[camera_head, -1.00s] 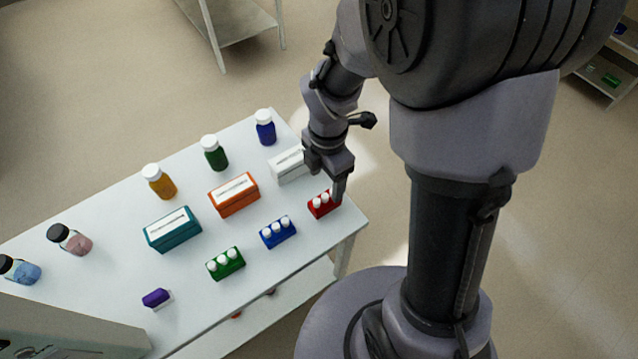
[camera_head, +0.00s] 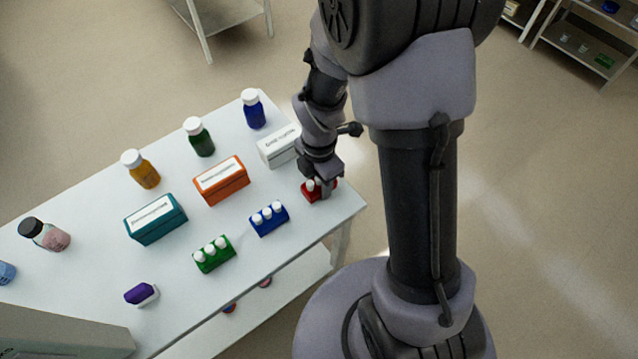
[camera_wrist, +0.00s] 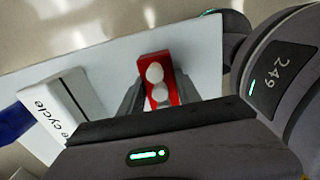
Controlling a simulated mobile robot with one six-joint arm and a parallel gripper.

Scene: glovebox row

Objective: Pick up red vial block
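The red vial block (camera_head: 309,193) with white-capped vials sits on the white table near its right corner, partly hidden behind my gripper in the head view. In the wrist view the red vial block (camera_wrist: 147,66) lies between my two fingers, with two white caps showing. My gripper (camera_head: 326,190) is down at the block. The wrist view shows my gripper (camera_wrist: 157,92) open, with one finger on each side of the block. I cannot tell whether either finger touches it.
A white box (camera_head: 279,149) stands close behind the block. A blue vial block (camera_head: 268,219) and a green vial block (camera_head: 213,255) stand to the left. An orange box (camera_head: 221,184), a teal box (camera_head: 153,224) and several bottles stand farther off. The table corner (camera_head: 352,200) is bare.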

